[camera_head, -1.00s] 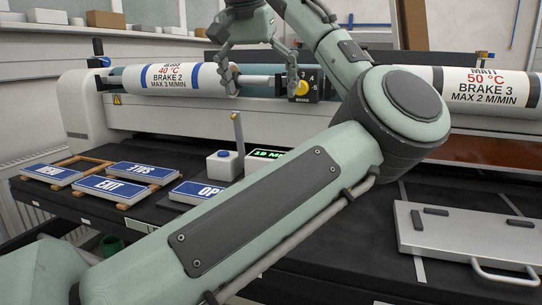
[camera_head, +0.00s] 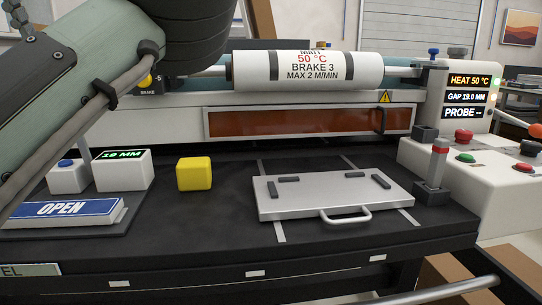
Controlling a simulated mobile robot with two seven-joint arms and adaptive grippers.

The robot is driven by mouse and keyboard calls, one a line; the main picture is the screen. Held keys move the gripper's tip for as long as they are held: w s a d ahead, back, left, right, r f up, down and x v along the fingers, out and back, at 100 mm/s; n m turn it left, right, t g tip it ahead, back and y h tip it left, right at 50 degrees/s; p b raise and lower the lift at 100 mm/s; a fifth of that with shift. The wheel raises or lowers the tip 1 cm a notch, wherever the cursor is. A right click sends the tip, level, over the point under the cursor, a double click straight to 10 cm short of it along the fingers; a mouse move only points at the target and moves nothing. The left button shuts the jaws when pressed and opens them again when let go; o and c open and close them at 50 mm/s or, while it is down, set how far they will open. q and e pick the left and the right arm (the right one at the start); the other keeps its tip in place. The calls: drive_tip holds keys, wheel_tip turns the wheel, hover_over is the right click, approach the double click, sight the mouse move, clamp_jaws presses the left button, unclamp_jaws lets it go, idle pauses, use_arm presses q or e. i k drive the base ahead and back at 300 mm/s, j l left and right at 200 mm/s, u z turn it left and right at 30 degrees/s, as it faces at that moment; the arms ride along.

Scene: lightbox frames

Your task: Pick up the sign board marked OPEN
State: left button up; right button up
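The OPEN sign board (camera_head: 62,209), blue-faced with white letters, lies at the left of the black table. It rests on a dark flat plate (camera_head: 115,229), beside a white box with a green "19 MM" display (camera_head: 123,170). My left arm crosses the upper left and passes in front of the area beside the sign's left end. Neither gripper shows in this view.
A yellow cube (camera_head: 194,173) and a silver tray with a handle (camera_head: 300,203) sit on the black table (camera_head: 230,240). A roller marked MATT (camera_head: 307,70) is behind. A white control console (camera_head: 470,180) stands right. Table room is clear in front of the cube.

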sight(90, 212)
drive_tip(key=k, duration=0.95)
